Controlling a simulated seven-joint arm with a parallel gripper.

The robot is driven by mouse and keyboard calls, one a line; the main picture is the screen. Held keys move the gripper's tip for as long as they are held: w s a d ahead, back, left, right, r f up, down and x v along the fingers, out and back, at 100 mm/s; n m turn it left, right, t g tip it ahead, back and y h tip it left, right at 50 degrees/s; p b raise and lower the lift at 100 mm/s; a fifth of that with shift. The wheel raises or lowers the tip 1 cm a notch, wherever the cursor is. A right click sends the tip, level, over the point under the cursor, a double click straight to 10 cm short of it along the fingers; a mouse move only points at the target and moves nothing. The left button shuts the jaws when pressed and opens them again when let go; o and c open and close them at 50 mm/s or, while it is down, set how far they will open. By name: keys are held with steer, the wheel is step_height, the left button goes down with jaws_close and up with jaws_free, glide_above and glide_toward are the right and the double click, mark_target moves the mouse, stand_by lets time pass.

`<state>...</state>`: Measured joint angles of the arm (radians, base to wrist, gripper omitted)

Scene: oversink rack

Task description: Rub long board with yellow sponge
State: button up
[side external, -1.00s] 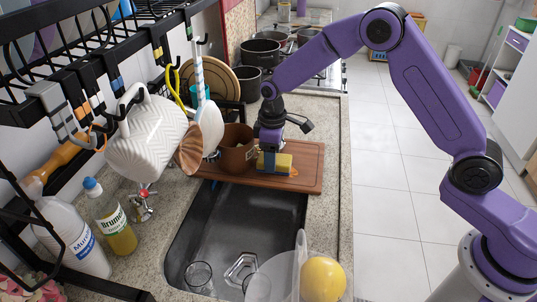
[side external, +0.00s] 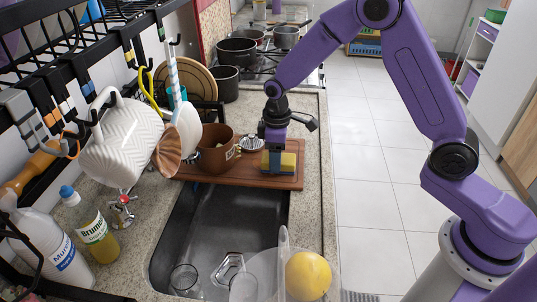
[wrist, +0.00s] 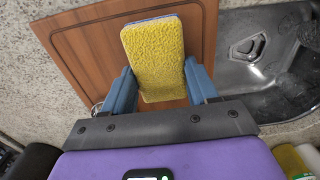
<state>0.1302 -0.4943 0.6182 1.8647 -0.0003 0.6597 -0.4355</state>
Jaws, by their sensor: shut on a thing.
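The long board (side external: 222,176) is a brown wooden board lying flat across the far end of the sink; it also shows in the wrist view (wrist: 80,45). My gripper (side external: 272,162) is over its right end, pointing down. It is shut on the yellow sponge (side external: 288,161), which has a blue-grey side. In the wrist view the sponge (wrist: 155,50) sits between the two blue-grey fingers of my gripper (wrist: 160,88), with the board behind it. The sponge is at or just above the board; I cannot tell whether they touch.
A brown pot (side external: 217,152) stands at the board's back left, with a metal item (side external: 252,143) beside it. The sink (side external: 225,220) opens in front, with glasses and a yellow round thing (side external: 308,275) at its near end. A white mug (side external: 122,145) and utensils hang at left.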

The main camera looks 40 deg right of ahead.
steer(key=shift+s+d, duration=0.15)
steer(key=shift+s, duration=0.05)
steer(key=shift+r, duration=3)
step_height(320, 180, up, 3)
steer(key=shift+f, duration=0.1)
steer(key=shift+f, duration=3.45)
